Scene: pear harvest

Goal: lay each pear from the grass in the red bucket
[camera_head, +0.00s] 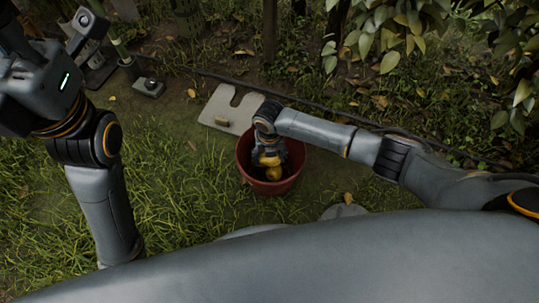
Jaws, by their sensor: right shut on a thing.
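The red bucket (243,170) stands upright on the ground near the middle of the view. My right gripper (270,160) points down inside the bucket's rim. It is shut on a yellow pear (273,174), which shows at its fingertips within the bucket opening. The gripper hides part of the bucket's inside, and its floor is dark, so I cannot tell what else lies in it. My left arm rises at the left, and its fingertips do not show. I make out no pear on the visible grass.
A pale flat slab (223,104) with a notch lies behind the bucket, with a small tan block (220,121) on it. A thin dark hose (325,113) runs behind. Leafy branches (400,30) hang at the upper right. Open grass (180,190) lies left of the bucket.

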